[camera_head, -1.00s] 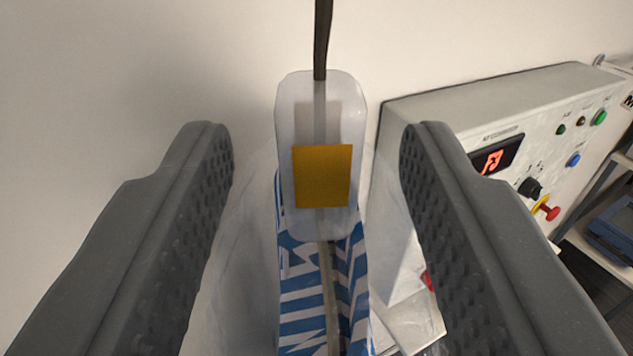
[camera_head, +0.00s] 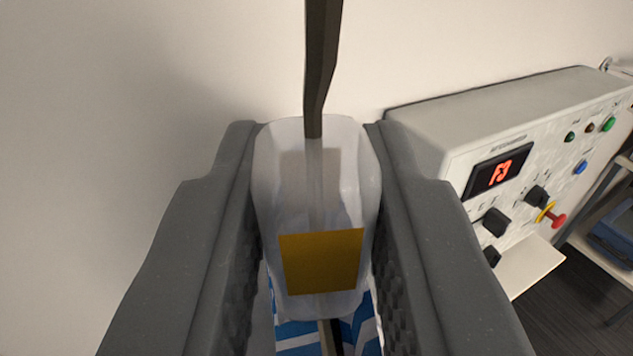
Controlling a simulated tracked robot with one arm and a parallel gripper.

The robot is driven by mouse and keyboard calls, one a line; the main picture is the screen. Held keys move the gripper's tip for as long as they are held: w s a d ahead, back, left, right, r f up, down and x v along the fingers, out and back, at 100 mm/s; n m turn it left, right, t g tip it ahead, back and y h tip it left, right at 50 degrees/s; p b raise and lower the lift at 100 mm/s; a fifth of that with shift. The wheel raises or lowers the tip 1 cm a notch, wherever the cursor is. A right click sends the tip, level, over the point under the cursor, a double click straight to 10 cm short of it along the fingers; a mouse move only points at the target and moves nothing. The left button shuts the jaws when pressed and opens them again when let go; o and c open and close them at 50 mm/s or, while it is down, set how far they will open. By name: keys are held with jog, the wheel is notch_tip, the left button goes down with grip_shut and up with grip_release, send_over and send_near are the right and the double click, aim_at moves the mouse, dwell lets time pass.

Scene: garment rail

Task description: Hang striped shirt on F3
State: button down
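The striped shirt (camera_head: 297,337), blue and white, shows only as a small strip at the bottom of the view, below a hanger's pale translucent block (camera_head: 316,185). The block carries a yellow-orange label (camera_head: 321,261), and a dark metal hook stem (camera_head: 320,60) rises from its top out of view. My gripper (camera_head: 317,135) is shut on the block, with one finger against each side. Most of the shirt is hidden behind the fingers and block. The top of the hook and what it hangs from are out of view.
A grey control box (camera_head: 520,160) with a red-lit display (camera_head: 498,173), which seems to read F3, knobs and coloured buttons stands close on the right. A shelf with a blue item (camera_head: 615,235) is at the far right. A plain pale wall (camera_head: 120,120) fills the left and back.

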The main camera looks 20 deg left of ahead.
aim_at(314, 103)
jog(key=shift+r, duration=0.1)
jog(key=shift+r+p, duration=1.6)
jog(key=shift+r, duration=0.05)
jog(key=shift+b+v, duration=0.8)
jog(key=shift+v, duration=0.05)
jog(key=shift+b+v, duration=0.65)
jog(key=shift+v, duration=0.25)
jog(key=shift+b+v, duration=1.1)
jog(key=shift+v, duration=0.65)
jog(key=b+v, duration=1.5)
jog(key=v, duration=1.3)
